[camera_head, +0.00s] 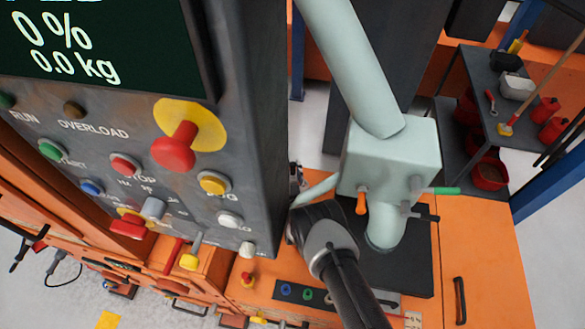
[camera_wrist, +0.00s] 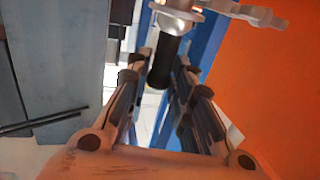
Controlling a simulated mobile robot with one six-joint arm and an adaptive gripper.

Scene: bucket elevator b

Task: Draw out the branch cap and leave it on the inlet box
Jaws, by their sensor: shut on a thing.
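In the wrist view my gripper (camera_wrist: 160,72) is shut on a short black cylinder (camera_wrist: 163,62), which sits between the fingertips. A silver fitting (camera_wrist: 180,12) shows just beyond it. I take the black piece for the branch cap's grip, but the cap's body cannot be made out. In the head view my gripper (camera_head: 296,180) is mostly hidden by my own wrist and the control panel, beside the end of a thin pale green branch pipe (camera_head: 318,191). That pipe joins a pale green box (camera_head: 390,160); I cannot tell whether this is the inlet box.
The grey control panel (camera_head: 262,120) stands close on the left, with a red emergency knob (camera_head: 175,150). An orange-handled lever (camera_head: 361,202) and a green-handled lever (camera_head: 440,191) stick out from the box. A grey shelf (camera_head: 500,85) with tools stands at the right.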

